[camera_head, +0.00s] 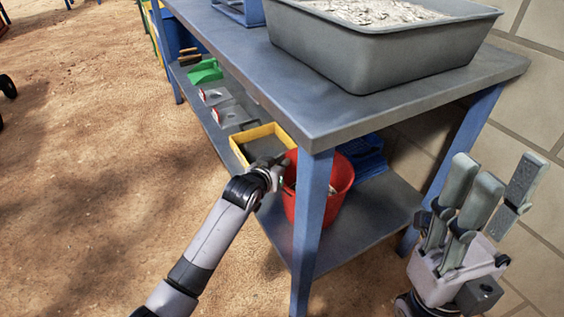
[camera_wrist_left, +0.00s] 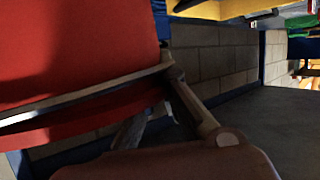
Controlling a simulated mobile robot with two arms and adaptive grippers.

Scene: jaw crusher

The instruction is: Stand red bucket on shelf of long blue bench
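The red bucket (camera_head: 337,185) is upright at the near end of the blue bench (camera_head: 330,125), between the top and the lower shelf (camera_head: 375,220). A bench leg hides part of it, and I cannot tell whether its base touches the shelf. My left gripper (camera_head: 276,170) is at the bucket's left upper side. In the left wrist view the bucket (camera_wrist_left: 75,50) fills the left, with a thin grey bar across it and a finger by the bar's end. Whether the fingers grip it is unclear. My right gripper (camera_head: 483,190) is open, empty, fingers up.
A yellow tray (camera_head: 240,140) lies on the shelf just beyond my left gripper. Grey-and-red items (camera_head: 222,104) and a green scoop (camera_head: 205,71) lie farther along. A blue item (camera_head: 365,155) is behind the bucket. A grey tub (camera_head: 370,50) stands on the bench top. Bare shelf lies right.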

